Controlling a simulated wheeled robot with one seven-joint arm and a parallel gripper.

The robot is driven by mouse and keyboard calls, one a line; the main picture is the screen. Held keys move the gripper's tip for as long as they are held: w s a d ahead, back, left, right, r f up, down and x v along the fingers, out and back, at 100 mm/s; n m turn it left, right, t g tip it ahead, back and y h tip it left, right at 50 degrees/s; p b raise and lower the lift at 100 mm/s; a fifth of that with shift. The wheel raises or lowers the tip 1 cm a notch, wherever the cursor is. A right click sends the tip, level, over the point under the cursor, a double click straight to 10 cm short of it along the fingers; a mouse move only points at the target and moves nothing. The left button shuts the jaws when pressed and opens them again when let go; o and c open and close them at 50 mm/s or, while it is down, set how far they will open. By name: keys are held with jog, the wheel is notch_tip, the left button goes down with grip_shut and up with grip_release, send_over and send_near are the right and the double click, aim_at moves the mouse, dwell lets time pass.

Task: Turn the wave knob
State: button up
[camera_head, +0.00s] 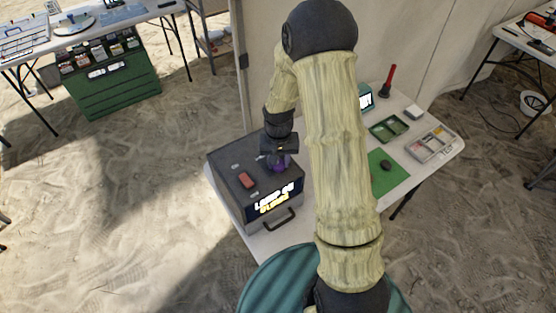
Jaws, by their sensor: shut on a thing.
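A dark box-shaped device (235,200) with a lit text panel (272,198) on its front and a handle (279,219) stands on the left end of the white table. My gripper (277,160) points down at the device's top and is shut on a small purple knob (278,168). My gripper hides part of the knob, and I cannot read any marking beside it. A red block-like part (246,180) sits on the device's top, left of the knob.
My arm covers the table's middle. To its right are a green mat (390,180) with a dark object, a green tray (389,128), a grey tray (432,143) and a red-and-black upright thing (387,82). A green crate (110,75) stands at the back left.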

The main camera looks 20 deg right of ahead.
jog(key=n, duration=0.4)
jog(key=shift+n, duration=1)
jog(key=shift+p, duration=0.3)
jog(key=o, duration=1)
notch_tip(320, 180, up, 17)
jog(key=b, duration=0.1)
jog(key=shift+r+b, duration=0.2)
jog(key=shift+b, duration=0.15)
jog(key=shift+a, duration=0.1)
